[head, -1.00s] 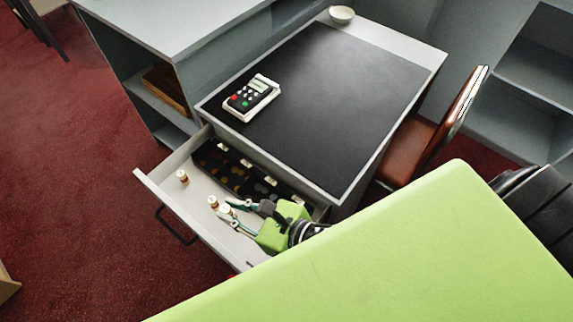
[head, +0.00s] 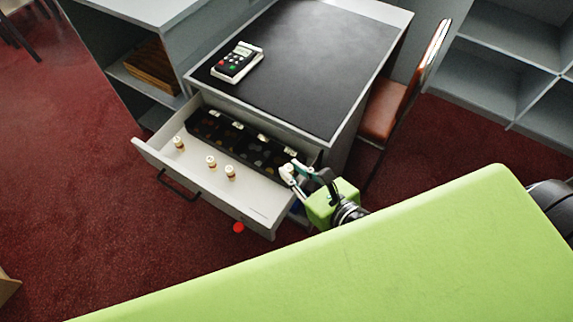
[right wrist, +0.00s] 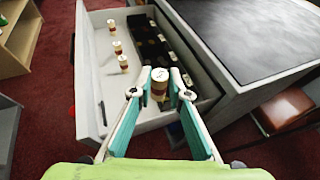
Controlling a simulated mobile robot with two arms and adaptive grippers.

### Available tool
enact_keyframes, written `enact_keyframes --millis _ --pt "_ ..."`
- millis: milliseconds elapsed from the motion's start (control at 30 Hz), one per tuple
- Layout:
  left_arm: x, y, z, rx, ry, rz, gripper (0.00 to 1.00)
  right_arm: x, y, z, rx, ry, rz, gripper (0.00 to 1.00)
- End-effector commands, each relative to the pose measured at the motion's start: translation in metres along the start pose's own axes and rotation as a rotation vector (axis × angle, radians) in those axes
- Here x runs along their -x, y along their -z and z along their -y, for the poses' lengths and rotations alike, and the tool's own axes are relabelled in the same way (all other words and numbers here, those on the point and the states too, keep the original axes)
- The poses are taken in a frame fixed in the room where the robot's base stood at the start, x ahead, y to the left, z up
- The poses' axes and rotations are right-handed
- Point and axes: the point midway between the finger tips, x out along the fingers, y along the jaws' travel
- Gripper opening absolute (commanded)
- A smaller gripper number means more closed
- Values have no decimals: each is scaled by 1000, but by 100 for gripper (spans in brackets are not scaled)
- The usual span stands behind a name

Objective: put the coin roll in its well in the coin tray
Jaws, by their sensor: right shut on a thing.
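My right gripper (head: 289,171) is shut on a coin roll (right wrist: 159,84), a small upright cylinder with a pale top and a brownish-red band. In the right wrist view the roll stands between the two fingertips, in front of the near end of the coin tray (right wrist: 176,59). The black coin tray (head: 237,144) lies along the desk side of the open drawer, with dark wells, coins and white labels. The head view puts the gripper at the tray's right end, above the drawer. Whether the roll touches the tray cannot be told. My left gripper is not in view.
Three other coin rolls stand on the drawer floor: one (head: 179,143) at left, two (head: 211,162) (head: 230,173) nearer the middle. The drawer front (head: 205,193) has a dark handle. A card terminal (head: 238,62) sits on the desk.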

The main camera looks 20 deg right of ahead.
Motion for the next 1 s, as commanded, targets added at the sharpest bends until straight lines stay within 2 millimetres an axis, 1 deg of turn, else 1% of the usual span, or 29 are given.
enact_keyframes --millis 33,167,200,233,300,400,667,700,800,900,1000 --pt "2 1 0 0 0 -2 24 -14 -2 6 1 2 5 0" --pt "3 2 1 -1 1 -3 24 -46 0 19 0 2 5 0" --pt "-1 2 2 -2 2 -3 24 -55 10 20 -2 2 1 0" --pt "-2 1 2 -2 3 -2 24 -61 15 22 -2 2 0 0" --pt "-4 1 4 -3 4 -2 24 -75 22 26 -2 1 1 0" --pt "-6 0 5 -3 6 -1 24 -89 30 30 -3 0 2 0" --pt "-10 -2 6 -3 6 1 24 -108 42 36 -2 -1 1 0" --pt "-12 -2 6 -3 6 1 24 -110 50 35 -4 -1 -2 0" --pt "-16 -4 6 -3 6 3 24 -115 64 35 -6 -1 -3 0" --pt "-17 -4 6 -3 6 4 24 -118 69 35 -3 -1 -1 0" --pt "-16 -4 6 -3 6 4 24 -118 68 35 0 -3 1 0"
